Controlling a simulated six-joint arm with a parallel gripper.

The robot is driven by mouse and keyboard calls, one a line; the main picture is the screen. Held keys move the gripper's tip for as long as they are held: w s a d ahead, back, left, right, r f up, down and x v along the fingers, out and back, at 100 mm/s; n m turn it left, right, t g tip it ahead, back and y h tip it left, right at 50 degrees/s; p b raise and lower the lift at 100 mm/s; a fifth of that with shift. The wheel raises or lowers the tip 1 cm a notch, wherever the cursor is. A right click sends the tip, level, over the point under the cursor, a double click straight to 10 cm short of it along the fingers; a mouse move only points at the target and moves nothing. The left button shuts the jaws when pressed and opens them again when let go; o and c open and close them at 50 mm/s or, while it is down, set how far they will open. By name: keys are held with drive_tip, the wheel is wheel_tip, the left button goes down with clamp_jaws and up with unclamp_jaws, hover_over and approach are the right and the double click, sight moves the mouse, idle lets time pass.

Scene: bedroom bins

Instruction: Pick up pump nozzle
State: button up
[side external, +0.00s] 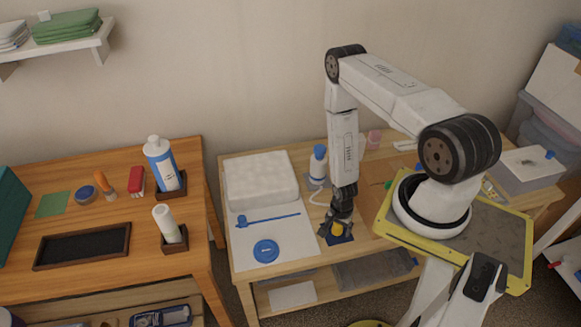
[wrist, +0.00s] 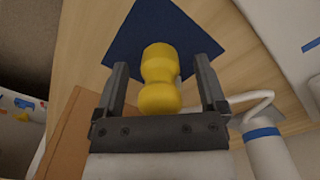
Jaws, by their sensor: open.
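A blue part with a long thin stem and a small head (side external: 268,219) lies on a white mat (side external: 290,240); it looks like the pump nozzle, though I cannot be sure. My gripper (side external: 338,228) points down to its right, over a dark blue square (side external: 347,239). A yellow, rounded, waisted object (side external: 337,229) is there. In the wrist view, this yellow object (wrist: 160,72) sits between the fingers of my open gripper (wrist: 162,75), with gaps showing on both sides. The blue square (wrist: 128,45) shows behind it.
A blue disc (side external: 266,250) lies in front of the blue part, and a white block (side external: 261,178) behind it. A white bottle with blue bands (side external: 318,165) stands behind my gripper. A wooden table at left holds a blue-and-white bottle (side external: 160,163) and a dark tray (side external: 83,246).

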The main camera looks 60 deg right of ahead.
drive_tip(key=shift+c, duration=0.2)
clamp_jaws()
drive_tip(key=shift+r, duration=0.2)
drive_tip(key=shift+r, duration=0.85)
drive_tip(key=s+a+r, duration=0.5)
drive_tip(key=s+r, duration=0.6)
drive_tip(key=s, duration=0.1)
drive_tip(key=shift+s+a, duration=0.4)
drive_tip(key=shift+w, duration=0.1)
